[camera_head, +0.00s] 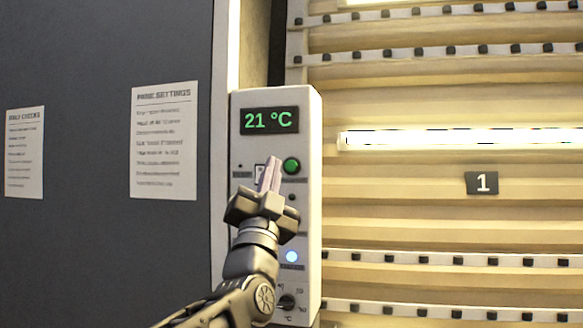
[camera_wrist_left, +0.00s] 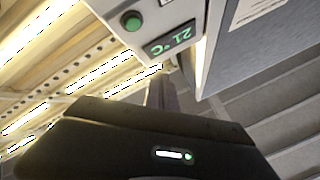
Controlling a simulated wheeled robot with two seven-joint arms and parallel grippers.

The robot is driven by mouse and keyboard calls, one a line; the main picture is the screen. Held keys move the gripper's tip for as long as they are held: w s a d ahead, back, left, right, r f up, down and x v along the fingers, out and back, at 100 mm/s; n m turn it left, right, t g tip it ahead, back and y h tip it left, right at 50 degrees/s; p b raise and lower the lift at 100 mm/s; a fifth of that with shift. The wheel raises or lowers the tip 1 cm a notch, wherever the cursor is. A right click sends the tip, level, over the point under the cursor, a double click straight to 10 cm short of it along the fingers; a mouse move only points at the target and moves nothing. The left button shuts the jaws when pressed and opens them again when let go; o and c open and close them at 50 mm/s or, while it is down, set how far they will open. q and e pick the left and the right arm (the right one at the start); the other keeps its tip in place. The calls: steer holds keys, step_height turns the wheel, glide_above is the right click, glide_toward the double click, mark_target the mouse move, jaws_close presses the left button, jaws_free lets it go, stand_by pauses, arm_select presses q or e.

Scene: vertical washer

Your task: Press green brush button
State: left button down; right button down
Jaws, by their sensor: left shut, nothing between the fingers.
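A white control panel (camera_head: 262,103) stands upright at the middle of the head view. Its display (camera_head: 269,121) reads 21 °C in green. A round green button (camera_head: 291,166) sits below the display, on the right side of the panel. My left gripper (camera_head: 270,172) is shut and empty, with its fingertips just left of the green button in the picture. I cannot tell whether they touch the panel. In the left wrist view the green button (camera_wrist_left: 131,21) shows at the top, beyond the fingers (camera_wrist_left: 161,88). My right gripper is not in view.
A dark wall with two paper sheets (camera_head: 164,140) is on the left. Yellowish slatted panels with a bright light tube (camera_head: 460,138) are on the right.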

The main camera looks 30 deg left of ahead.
mark_target(291, 166)
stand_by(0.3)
arm_select(q)
steer(key=shift+w+a+p, duration=0.45)
steer(key=shift+w+p, duration=0.35)
steer(key=shift+w, duration=0.6)
steer(key=shift+w+a+p, duration=0.5)
steer(key=shift+w+p, duration=0.35)
steer(key=shift+w, duration=0.5)
steer(key=shift+w+a+p, duration=0.45)
steer(key=shift+w+p, duration=0.35)
steer(key=shift+w, duration=0.6)
steer(key=shift+w, duration=0.2)
steer(key=shift+w+a, duration=0.15)
steer(key=shift+w, duration=0.1)
